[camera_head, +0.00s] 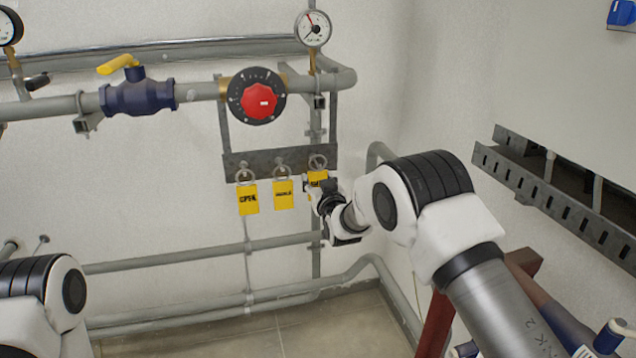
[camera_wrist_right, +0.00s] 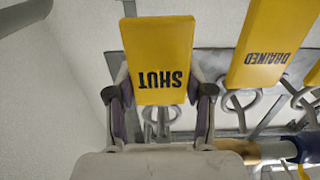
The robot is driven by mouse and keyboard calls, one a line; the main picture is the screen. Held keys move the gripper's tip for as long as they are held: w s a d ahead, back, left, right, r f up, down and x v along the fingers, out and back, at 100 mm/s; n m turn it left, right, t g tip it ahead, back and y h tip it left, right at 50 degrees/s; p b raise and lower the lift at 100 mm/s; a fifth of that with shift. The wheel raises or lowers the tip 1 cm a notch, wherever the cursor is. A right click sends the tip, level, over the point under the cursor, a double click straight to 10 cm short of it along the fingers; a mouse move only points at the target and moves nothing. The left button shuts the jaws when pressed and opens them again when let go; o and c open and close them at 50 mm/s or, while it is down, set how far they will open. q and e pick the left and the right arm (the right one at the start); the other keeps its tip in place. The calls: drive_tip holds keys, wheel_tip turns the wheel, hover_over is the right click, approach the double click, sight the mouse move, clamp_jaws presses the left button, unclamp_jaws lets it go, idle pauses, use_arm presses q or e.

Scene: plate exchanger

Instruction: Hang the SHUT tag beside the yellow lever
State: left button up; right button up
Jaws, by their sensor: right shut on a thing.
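The yellow SHUT tag (camera_head: 317,179) is at the right end of the dark hook plate (camera_head: 262,162), with a ring above it. I cannot tell whether the ring is still on a hook. My right gripper (camera_head: 316,188) is shut on the SHUT tag; in the right wrist view the tag (camera_wrist_right: 160,55) stands between the two fingers (camera_wrist_right: 160,98), its lettering upside down. The yellow lever (camera_head: 118,64) sits on a blue valve (camera_head: 138,95) on the upper left pipe. My left gripper is not in view.
Two more yellow tags, one at left (camera_head: 248,199) and DRAINED (camera_head: 283,195), hang from the plate beside the held tag. A red knob (camera_head: 260,101) on a black dial and a gauge (camera_head: 313,28) are above. A slotted tray (camera_head: 560,190) juts out at right.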

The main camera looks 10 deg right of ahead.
sight(318, 180)
drive_tip(key=shift+s, duration=0.15)
drive_tip(key=shift+s+d+r+p, duration=0.15)
drive_tip(key=shift+s+p, duration=0.4)
drive_tip(key=shift+s, duration=1.95)
drive_tip(key=shift+s+r, duration=0.1)
drive_tip(key=shift+s, duration=1.4)
